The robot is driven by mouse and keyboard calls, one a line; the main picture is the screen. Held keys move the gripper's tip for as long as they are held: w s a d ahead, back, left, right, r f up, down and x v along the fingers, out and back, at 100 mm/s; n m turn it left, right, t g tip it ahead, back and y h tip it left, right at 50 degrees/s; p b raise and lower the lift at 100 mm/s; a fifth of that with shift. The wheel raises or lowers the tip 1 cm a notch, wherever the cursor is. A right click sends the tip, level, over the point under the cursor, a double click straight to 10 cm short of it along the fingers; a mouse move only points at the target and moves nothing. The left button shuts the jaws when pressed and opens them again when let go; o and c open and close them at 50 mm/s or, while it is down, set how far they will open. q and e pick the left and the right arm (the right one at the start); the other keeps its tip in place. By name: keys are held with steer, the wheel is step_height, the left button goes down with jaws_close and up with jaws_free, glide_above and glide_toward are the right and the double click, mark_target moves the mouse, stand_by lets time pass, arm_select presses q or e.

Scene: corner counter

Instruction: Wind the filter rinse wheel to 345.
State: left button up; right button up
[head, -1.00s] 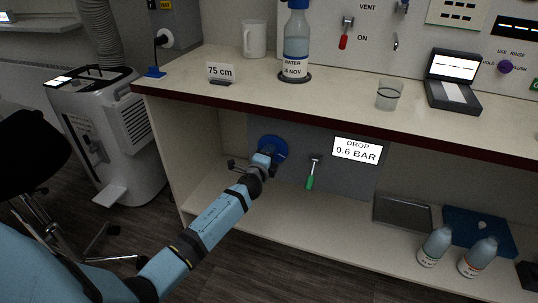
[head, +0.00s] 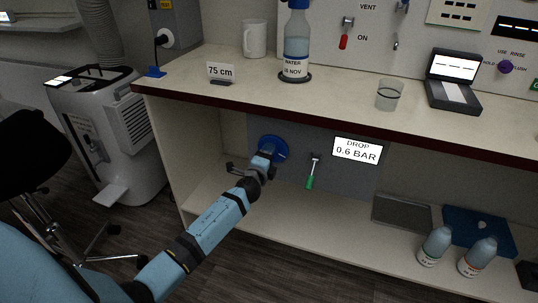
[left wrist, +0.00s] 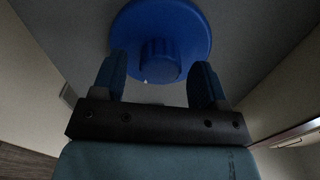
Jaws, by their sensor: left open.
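The blue rinse wheel (head: 273,147) is mounted on the grey panel below the counter. In the left wrist view, the wheel (left wrist: 190,28) is a round blue disc with a ribbed knob (left wrist: 160,60) at its middle and a small pale mark low on the knob. My left gripper (left wrist: 160,80) is open, with one finger on each side below the knob and a visible gap to it. In the head view my left gripper (head: 266,152) covers part of the wheel. No scale numbers can be read on the wheel. My right gripper is not in view.
A sign reading DROP 0.6 BAR (head: 357,150) and a green-handled lever (head: 311,175) are right of the wheel. The counter edge (head: 330,122) overhangs above. Bottles (head: 435,246), a grey tray (head: 402,213) and a blue mat (head: 457,226) are on the lower shelf.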

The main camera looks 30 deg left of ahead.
arm_select(q)
steer(key=p+v, duration=0.1)
steer(key=v, duration=1.1)
steer(key=shift+s, duration=0.3)
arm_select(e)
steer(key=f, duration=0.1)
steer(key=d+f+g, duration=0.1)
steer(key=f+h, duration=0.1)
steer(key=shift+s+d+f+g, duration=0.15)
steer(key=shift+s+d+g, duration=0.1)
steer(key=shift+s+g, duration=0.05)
arm_select(q)
steer(key=shift+d+r, duration=0.1)
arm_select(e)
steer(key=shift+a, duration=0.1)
